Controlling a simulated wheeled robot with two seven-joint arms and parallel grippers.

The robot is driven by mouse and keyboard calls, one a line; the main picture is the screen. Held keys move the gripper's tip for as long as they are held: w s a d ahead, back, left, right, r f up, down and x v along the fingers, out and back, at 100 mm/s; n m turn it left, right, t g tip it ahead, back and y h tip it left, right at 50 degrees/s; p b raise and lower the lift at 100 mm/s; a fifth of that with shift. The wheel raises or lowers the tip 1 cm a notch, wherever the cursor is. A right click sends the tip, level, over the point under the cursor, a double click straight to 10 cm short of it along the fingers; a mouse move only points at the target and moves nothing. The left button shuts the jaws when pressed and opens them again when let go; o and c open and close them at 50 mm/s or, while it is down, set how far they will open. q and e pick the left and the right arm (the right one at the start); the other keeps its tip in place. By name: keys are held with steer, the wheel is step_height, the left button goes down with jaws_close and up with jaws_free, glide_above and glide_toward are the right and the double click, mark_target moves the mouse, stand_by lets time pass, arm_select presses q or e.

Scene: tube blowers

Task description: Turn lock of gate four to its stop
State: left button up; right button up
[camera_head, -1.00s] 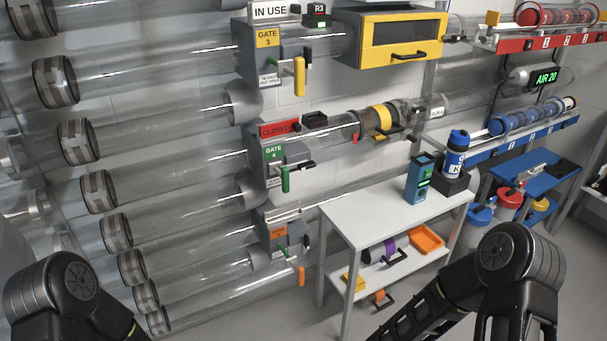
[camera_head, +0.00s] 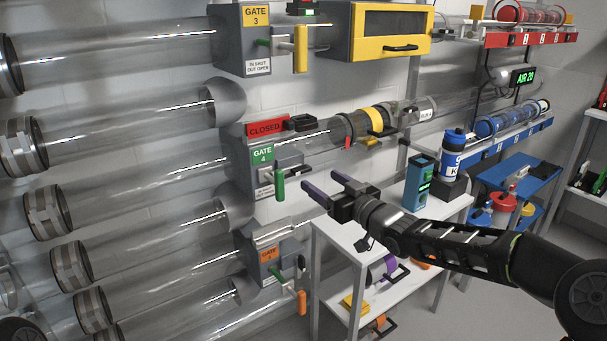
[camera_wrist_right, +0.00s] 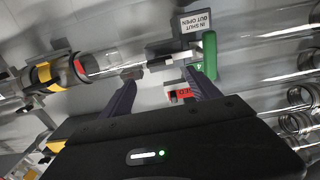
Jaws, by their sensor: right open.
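Gate four's grey box (camera_head: 262,178) carries a green label and a red CLOSED sign (camera_head: 267,129). A green handle (camera_head: 279,186) hangs upright on its front. A black lever (camera_head: 299,171), which looks like the lock, sticks out to the right of it. My right gripper (camera_head: 320,182) is open and empty, just right of the lever and a little nearer. In the right wrist view the lever (camera_wrist_right: 162,63) lies ahead between the open fingertips (camera_wrist_right: 160,80), with the green handle (camera_wrist_right: 210,55) beside the right finger. Contact cannot be told. My left gripper is out of view.
Gate three (camera_head: 257,52) with its yellow handle is above, and an orange-labelled gate (camera_head: 268,262) with an orange handle is below. Clear tubes run left.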

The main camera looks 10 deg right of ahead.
mark_target(304, 170)
steer(key=shift+b+x, duration=0.35)
steer(key=shift+x, duration=3.6)
steer(key=shift+f, duration=0.1)
jaws_close()
